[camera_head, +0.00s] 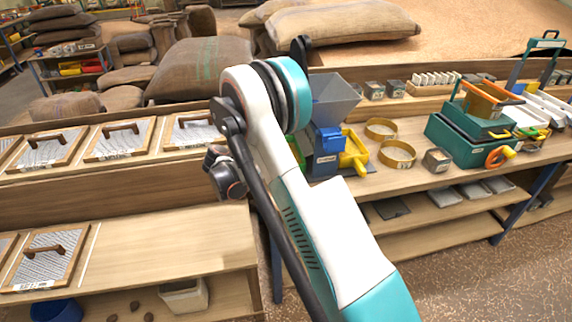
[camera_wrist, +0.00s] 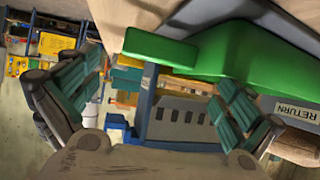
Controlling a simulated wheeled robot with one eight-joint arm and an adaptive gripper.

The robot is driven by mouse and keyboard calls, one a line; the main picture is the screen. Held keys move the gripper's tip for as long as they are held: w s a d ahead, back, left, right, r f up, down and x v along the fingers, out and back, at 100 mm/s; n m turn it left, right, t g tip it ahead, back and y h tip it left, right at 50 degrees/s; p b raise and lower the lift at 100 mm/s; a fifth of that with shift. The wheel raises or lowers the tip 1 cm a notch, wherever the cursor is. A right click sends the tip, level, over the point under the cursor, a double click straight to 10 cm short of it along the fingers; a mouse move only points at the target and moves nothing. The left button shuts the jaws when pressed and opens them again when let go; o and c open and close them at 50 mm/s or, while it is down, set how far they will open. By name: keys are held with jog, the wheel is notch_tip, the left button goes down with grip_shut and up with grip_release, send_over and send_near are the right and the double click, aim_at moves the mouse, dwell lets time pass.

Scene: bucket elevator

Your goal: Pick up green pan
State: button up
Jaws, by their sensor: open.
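A bright green smooth object (camera_wrist: 235,50), which looks like the green pan, fills the upper right of the wrist view, close to the camera. It has a flat end on the left and a wider body on the right. My gripper (camera_wrist: 155,102) is open, with one ridged teal finger pad at the left and one at the right. The right finger overlaps the lower edge of the green object in the picture; I cannot tell whether they touch. Nothing is visibly held.
A label reading RETURN (camera_wrist: 298,110) sits below the green object at the right. In the head view, a grey hopper with a blue body (camera_head: 330,105), brass rings (camera_head: 397,154) and a teal case (camera_head: 455,143) stand on the right bench. Handled wooden-framed panels (camera_head: 120,139) lie at left.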

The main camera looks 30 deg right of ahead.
jog(key=shift+b+x, duration=1.15)
jog(key=shift+x, duration=1.55)
jog(key=shift+d+r, duration=0.1)
jog(key=shift+r, duration=0.15)
jog(key=c, duration=1.6)
